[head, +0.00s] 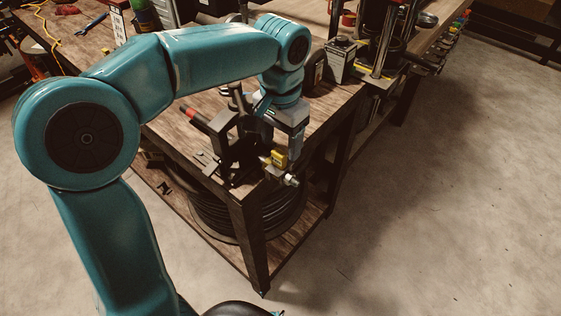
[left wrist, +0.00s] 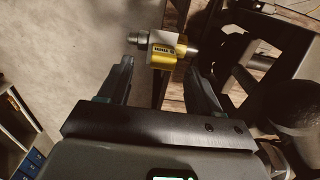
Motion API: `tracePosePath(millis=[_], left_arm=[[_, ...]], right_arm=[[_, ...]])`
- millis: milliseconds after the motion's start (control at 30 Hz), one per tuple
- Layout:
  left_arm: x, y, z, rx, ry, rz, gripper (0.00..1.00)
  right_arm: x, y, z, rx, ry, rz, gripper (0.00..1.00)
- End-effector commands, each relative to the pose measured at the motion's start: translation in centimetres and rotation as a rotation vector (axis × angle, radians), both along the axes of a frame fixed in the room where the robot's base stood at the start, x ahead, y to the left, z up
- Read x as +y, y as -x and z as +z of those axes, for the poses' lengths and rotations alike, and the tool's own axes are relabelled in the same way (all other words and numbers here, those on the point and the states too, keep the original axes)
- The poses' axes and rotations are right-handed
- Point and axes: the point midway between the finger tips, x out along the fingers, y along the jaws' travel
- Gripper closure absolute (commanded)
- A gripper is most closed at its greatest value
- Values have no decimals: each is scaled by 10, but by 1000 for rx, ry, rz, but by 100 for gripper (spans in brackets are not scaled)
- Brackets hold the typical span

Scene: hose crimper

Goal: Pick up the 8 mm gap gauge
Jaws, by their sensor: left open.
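A small yellow block with a dark-marked label and a metal cylinder through it, which I take to be the 8 mm gap gauge (head: 278,158), is at the near corner of the workbench in the head view. In the left wrist view the gauge (left wrist: 164,52) lies just past my fingertips, roughly centred between them. My left gripper (head: 282,143) points down at it. In the left wrist view my left gripper (left wrist: 159,68) is open with nothing held between its fingers. Whether the fingers touch the gauge cannot be told. My right gripper is not in view.
A dark vise-like fixture (head: 238,155) stands on the bench corner beside the gauge. A coil of black hose (head: 245,218) lies on the lower shelf. A machine with metal columns (head: 381,45) stands farther back. The floor (head: 440,200) at the right is clear.

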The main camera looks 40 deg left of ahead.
Motion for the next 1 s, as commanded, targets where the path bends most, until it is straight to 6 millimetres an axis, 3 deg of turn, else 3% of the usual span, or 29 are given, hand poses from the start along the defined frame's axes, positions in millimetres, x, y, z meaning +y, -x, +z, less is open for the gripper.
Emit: tracePosePath(millis=[300, 567, 733, 800, 1000], left_arm=[[4, -1, -45, 4, 0, 0, 36], [4, -2, -48, 2, 0, 0, 36], [4, -2, -48, 1, 0, 0, 92], [4, -2, -48, 0, 0, 0, 97], [4, -2, -47, -1, 0, 0, 98]], right_arm=[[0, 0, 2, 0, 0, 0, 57], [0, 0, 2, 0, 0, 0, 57], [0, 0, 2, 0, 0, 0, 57], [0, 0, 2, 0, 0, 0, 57], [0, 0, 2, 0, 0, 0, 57]])
